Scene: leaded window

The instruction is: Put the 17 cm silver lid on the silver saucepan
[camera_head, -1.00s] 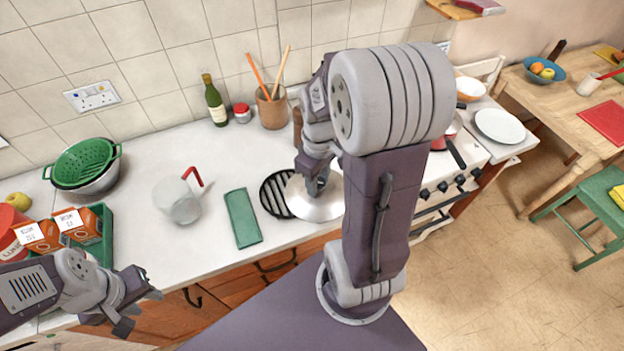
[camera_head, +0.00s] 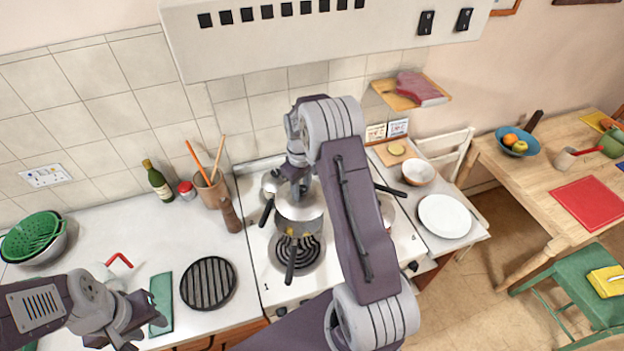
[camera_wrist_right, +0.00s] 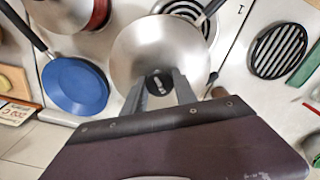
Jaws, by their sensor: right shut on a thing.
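My right gripper (camera_head: 296,190) is shut on the dark knob of the silver lid (camera_head: 285,205). The lid also fills the middle of the right wrist view (camera_wrist_right: 150,50), with both fingers at its knob (camera_wrist_right: 158,84). The silver saucepan (camera_head: 300,228) stands on the hob directly under the lid, its dark handle (camera_head: 290,262) towards the front. The lid looks roughly level and close over the rim; I cannot tell whether it touches. My left gripper (camera_head: 148,328) is open and empty over the counter at the left.
A pepper mill (camera_head: 230,215) stands left of the hob. A smaller pan (camera_head: 270,183) is behind. A blue pan (camera_wrist_right: 75,86) and a red-sided pan (camera_wrist_right: 98,14) are beside the lid.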

